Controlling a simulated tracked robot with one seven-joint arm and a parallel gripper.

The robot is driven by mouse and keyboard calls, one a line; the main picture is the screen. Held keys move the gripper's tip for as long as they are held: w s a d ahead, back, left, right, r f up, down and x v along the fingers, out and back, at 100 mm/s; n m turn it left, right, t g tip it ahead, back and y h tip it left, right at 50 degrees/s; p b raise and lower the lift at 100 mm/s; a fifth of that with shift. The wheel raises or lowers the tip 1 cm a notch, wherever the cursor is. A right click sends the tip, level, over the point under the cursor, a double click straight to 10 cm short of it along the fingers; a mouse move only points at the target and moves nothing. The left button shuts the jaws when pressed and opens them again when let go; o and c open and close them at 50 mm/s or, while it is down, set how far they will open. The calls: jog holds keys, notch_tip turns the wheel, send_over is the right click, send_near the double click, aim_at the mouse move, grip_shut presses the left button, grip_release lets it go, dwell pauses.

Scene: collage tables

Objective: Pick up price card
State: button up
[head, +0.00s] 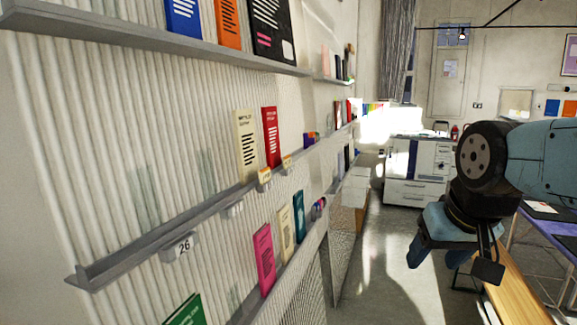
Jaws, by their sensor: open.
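A white price card (184,246) marked "26" hangs on the front edge of the middle wall shelf (110,268), at the left. Smaller cards with orange on them (264,178) sit further along the same shelf edge, and a pale blank one (235,209) lies between. I cannot tell which card the task names. My gripper (450,262) is at the right, pointing down, open and empty. It is apart from the shelves and cards, with the aisle floor behind it.
Books stand on the wall shelves, among them a cream book (246,146), a red book (270,137) and a pink book (264,258). A white cabinet (405,192) stands at the back. A wooden bench (518,285) is at the lower right. The floor (385,270) between is clear.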

jog(key=o, duration=0.5)
jog(key=w+a+m+y, duration=0.1)
jog(key=w+a, duration=0.1)
jog(key=w+a+m+g+y, duration=0.1)
jog(key=w+a+m, duration=0.1)
jog(key=w, duration=0.1)
jog(key=w+a+r+m+g+y, duration=0.1)
jog(key=w+a+m+y, duration=0.1)
jog(key=w+a, duration=0.1)
jog(key=m+t+y, duration=0.3)
jog(key=m+y, duration=1)
jog(key=m, duration=0.3)
send_near(288, 158)
jog(key=shift+m, duration=0.3)
jog(key=x, duration=0.8)
jog(key=shift+w+a, duration=0.2)
jog(key=shift+a, duration=0.1)
